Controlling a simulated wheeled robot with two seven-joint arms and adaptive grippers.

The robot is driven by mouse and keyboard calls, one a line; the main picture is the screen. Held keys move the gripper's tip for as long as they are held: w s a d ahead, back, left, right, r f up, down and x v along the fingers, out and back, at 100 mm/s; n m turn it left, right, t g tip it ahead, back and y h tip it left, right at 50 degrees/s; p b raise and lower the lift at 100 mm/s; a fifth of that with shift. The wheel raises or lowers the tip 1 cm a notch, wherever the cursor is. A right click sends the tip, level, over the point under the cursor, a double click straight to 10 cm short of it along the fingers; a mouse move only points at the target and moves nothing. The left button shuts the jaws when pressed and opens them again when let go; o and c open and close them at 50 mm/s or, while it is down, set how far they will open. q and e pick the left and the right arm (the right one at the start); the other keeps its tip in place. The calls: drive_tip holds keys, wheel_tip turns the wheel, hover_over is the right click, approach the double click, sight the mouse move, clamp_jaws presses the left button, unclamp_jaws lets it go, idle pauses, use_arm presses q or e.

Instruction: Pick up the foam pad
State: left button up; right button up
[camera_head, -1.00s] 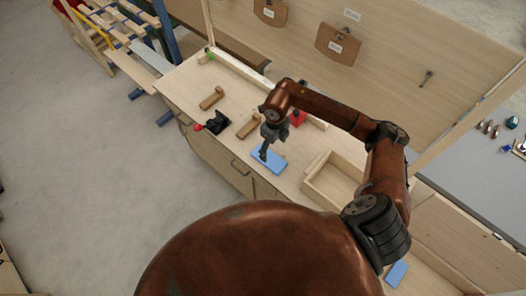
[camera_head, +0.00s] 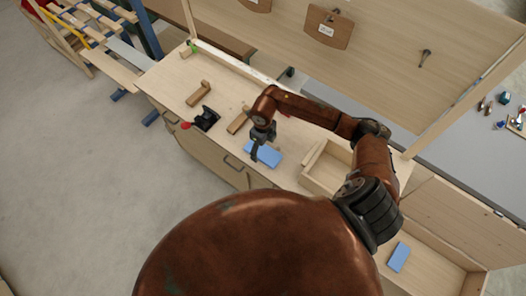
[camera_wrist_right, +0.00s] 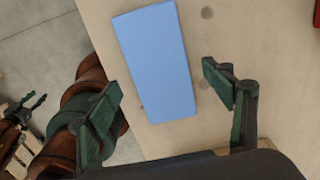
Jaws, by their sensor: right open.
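A blue foam pad (camera_head: 266,155) lies flat on the wooden bench top, close to its front edge. It also shows in the right wrist view (camera_wrist_right: 155,58) as a long blue slab. My right gripper (camera_head: 255,154) is over the left end of the pad, pointing down. In the right wrist view my right gripper (camera_wrist_right: 161,84) is open and empty, with one finger on each side of the pad and a gap to it. The exact height above the pad is hard to tell. My left gripper is out of view.
A second blue pad (camera_head: 399,257) lies in a wooden bin at the lower right. An open wooden tray (camera_head: 318,184) stands right of the near pad. A black clamp with a red knob (camera_head: 206,119) and wooden pieces (camera_head: 199,93) sit to the left.

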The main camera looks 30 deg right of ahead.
drive_tip(key=shift+f, duration=0.9)
drive_tip(key=shift+c, duration=0.2)
drive_tip(key=c, duration=1)
drive_tip(key=shift+r, duration=0.15)
